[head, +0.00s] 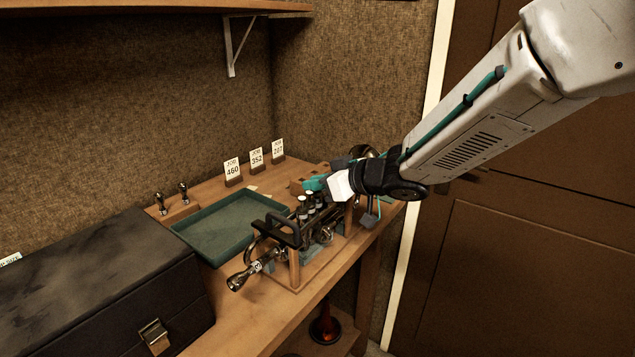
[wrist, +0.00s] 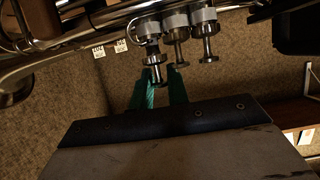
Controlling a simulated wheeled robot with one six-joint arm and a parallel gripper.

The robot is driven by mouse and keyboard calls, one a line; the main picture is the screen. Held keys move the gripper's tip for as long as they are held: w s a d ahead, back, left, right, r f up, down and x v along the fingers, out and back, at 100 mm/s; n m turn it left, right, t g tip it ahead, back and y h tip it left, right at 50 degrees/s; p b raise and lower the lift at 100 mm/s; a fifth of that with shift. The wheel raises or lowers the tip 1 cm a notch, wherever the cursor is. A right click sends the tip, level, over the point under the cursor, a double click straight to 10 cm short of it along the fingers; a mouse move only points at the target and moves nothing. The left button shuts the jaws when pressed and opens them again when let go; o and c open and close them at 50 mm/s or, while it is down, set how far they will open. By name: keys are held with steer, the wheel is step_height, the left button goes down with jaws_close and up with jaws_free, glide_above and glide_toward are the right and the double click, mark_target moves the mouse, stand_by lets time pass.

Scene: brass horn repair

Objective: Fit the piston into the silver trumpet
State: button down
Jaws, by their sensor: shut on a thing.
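The silver trumpet (head: 268,262) lies in a wooden stand on the bench, its mouthpiece end toward the front left. In the wrist view the trumpet (wrist: 95,25) crosses the top, with valve tops in a row. My gripper (head: 316,184) is at the trumpet's valves, by the far end of the row. In the wrist view its teal fingers (wrist: 162,82) close around the end of the nearest valve stem, which appears to be the piston (wrist: 156,68). The piston is lined up with its casing; I cannot tell how deep it sits. The fingers partly hide it in the head view.
A green tray (head: 215,257) lies left of the stand, with mouthpieces on a wooden block (head: 178,212) behind it. Job cards (head: 232,171) stand at the back. A black case (head: 95,290) fills the front left.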

steer(key=shift+f, duration=0.2)
steer(key=c, duration=1.3)
jaws_free()
steer(key=shift+s, duration=0.1)
